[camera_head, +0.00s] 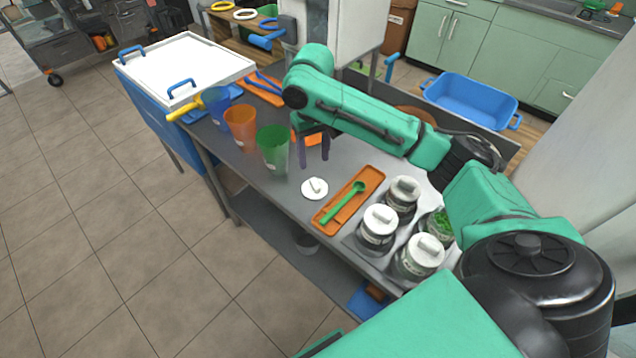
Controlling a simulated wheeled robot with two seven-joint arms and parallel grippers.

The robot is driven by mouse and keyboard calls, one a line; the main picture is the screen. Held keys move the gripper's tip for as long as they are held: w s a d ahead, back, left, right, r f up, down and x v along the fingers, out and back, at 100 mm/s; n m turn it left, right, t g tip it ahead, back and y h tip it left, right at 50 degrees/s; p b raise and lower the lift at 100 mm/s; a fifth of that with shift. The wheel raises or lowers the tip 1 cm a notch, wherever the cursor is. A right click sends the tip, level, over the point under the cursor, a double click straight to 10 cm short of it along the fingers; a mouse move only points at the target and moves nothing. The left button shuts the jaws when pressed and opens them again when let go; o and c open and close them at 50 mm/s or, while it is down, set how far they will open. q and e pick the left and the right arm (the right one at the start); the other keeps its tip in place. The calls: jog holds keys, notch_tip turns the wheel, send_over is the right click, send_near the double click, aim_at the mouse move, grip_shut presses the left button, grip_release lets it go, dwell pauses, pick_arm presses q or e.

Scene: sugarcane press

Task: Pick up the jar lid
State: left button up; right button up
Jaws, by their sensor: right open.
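The jar lid (315,188) is a small white disc with a raised grip, lying flat on the grey metal table (283,204) near its front edge. My right gripper (314,160) points down just behind the lid, with its two dark fingers apart and nothing seen between them. In the picture the fingertips are a little above the lid and do not appear to touch it. An uncovered jar with green contents (440,224) stands among several jars at the right, partly hidden by my right arm. My left gripper is not in view.
An orange tray (367,189) with a green spoon (343,203) lies right of the lid. White-lidded jars (378,232) stand beyond it. Green (272,148), orange (240,127) and blue (215,108) cups stand to the left. A blue basin (470,100) is at the back right.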

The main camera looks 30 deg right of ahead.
send_over(315, 183)
jog(key=f, duration=0.4)
jog(key=shift+s+f, duration=0.2)
jog(key=shift+s, duration=0.1)
jog(key=f, duration=0.3)
jog(key=f+p, duration=0.1)
jog(key=f, duration=0.1)
jog(key=shift+w, duration=0.35)
grip_shut()
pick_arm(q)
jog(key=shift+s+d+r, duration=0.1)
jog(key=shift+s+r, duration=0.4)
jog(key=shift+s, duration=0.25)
